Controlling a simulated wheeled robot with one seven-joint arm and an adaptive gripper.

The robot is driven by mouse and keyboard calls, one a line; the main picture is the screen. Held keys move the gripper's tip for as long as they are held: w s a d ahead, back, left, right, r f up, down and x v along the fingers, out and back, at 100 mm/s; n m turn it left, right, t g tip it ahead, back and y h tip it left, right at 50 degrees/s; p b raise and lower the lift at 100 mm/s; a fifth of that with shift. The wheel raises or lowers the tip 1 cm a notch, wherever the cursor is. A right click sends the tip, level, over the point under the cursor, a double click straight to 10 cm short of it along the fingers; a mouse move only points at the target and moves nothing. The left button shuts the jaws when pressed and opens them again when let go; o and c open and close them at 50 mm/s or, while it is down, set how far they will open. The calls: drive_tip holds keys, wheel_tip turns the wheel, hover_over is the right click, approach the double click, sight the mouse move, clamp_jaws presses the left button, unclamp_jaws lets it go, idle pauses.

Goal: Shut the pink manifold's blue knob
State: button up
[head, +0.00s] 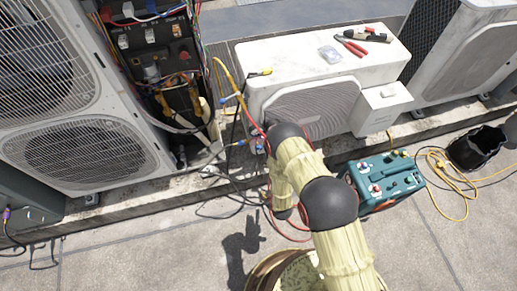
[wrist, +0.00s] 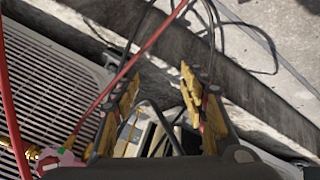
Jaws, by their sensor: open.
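My gripper (wrist: 160,78) is open in the wrist view, its two yellow fingers apart with no object clearly held between them. A pink part (wrist: 66,159), which looks like the manifold, shows at the lower left of the wrist view, outside the left finger, beside a brass fitting. In the head view a small bluish-pink item (head: 258,146) hangs at the front left of the white condenser, next to my arm; it is too small to read clearly. I cannot make out the blue knob in either view. My arm hides my gripper in the head view.
Red, yellow and black hoses cross near my gripper. The white condenser (head: 290,62) carries red-handled pliers (head: 352,48) on top. An opened unit (head: 165,70) stands left. A teal machine (head: 385,180) and black bucket (head: 478,147) stand on the floor at right.

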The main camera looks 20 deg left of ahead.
drive_tip(key=w+a+r+n+t+y, duration=0.3)
drive_tip(key=w+a+r+t, duration=0.1)
drive_tip(key=w+r+t, duration=0.15)
drive_tip(key=n+t+y, duration=0.2)
drive_tip(key=t+y, duration=0.1)
approach(259, 150)
drive_tip(key=x, duration=0.4)
drive_tip(key=shift+b+x, duration=1.4)
drive_tip(key=shift+x, duration=2.2)
drive_tip(key=shift+r, duration=0.1)
drive_tip(key=shift+c, duration=0.9)
clamp_jaws()
